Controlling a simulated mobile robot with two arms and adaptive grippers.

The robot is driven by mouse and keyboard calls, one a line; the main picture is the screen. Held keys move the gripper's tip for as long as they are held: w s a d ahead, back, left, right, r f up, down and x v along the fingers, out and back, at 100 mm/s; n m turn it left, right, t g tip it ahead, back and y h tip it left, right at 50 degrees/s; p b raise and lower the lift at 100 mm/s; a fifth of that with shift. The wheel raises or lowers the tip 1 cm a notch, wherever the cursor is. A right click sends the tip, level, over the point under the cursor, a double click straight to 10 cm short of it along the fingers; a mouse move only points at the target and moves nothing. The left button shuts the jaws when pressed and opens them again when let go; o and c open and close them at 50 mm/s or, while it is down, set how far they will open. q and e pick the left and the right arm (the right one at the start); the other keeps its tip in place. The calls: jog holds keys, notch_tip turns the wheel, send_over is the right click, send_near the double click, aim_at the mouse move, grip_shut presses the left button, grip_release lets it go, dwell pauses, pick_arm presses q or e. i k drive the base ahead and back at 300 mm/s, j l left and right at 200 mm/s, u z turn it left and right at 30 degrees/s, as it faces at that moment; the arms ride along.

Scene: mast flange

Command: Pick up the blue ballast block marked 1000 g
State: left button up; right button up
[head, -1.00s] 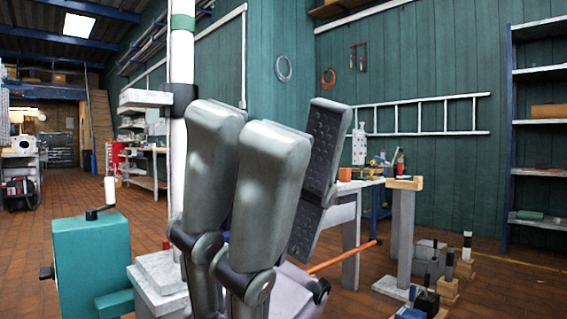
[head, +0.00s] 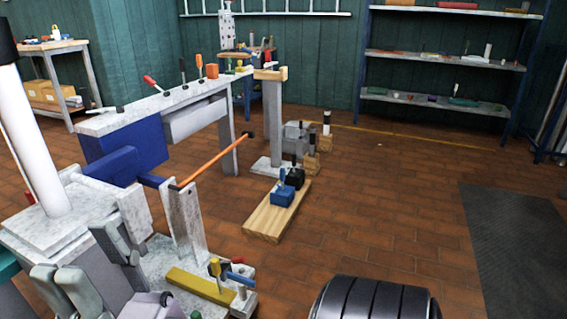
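A worktop with tools (head: 160,102) and an orange bar (head: 212,162) stand left of the board. A stone-like base with a yellow bar (head: 198,284) is nearer. A post (head: 276,118) and grey blocks (head: 294,135) stand behind. Brick floor right of the board is clear up to a dark mat (head: 520,240).

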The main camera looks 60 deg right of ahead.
aim_at(282, 195)
jog(key=z, duration=1.6)
